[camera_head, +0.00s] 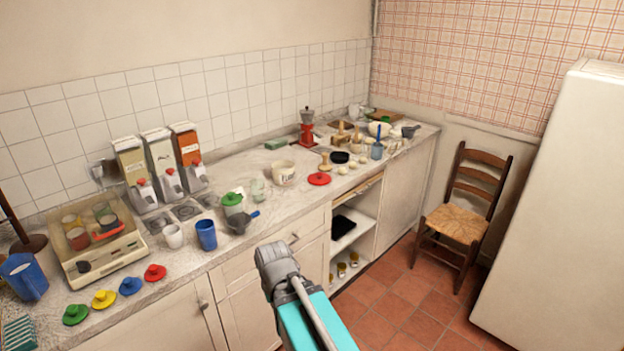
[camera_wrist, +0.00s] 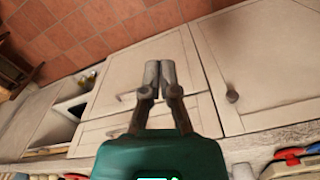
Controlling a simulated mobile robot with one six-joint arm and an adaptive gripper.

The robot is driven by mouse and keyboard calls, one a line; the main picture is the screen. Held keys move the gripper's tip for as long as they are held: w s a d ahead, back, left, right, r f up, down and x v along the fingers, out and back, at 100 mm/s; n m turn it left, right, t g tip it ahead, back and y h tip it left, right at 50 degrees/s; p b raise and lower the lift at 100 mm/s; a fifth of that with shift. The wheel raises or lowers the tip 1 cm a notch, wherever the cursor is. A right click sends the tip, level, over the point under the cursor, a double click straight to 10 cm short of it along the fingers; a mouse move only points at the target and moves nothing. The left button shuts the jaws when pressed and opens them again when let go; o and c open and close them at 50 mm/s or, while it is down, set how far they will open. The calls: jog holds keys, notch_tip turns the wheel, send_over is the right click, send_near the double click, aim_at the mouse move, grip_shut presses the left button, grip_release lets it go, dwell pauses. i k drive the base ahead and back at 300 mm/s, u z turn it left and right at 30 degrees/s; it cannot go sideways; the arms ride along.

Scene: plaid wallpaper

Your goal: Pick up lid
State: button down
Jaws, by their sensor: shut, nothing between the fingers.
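Several lids lie on the counter. A larger red lid (camera_head: 319,179) lies flat near the front edge, right of the cream pot. A green lid (camera_head: 75,314), a yellow lid (camera_head: 104,299), a blue lid (camera_head: 130,286) and a small red lid (camera_head: 155,272) lie in a row at the front left. Another green lid (camera_head: 232,198) sits on a jar. My gripper (camera_wrist: 160,72) is shut and empty in the wrist view, in front of the cabinet fronts and apart from every lid. In the head view, my arm reaches up from below; its fingertips are not clear.
The counter (camera_head: 195,270) holds a cream pot (camera_head: 284,172), a blue cup (camera_head: 206,234), a white cup (camera_head: 173,236), a dark saucepan (camera_head: 238,222), and three dispensers at the back. A chair (camera_head: 462,210) and a fridge (camera_head: 560,210) stand right. The tiled floor between is free.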

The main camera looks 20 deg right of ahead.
aim_at(318, 178)
jog(key=k, duration=0.65)
jog(key=z, duration=0.2)
jog(key=i, duration=0.45)
jog(key=z, duration=0.6)
jog(key=i, duration=1.35)
jog(key=u, duration=0.25)
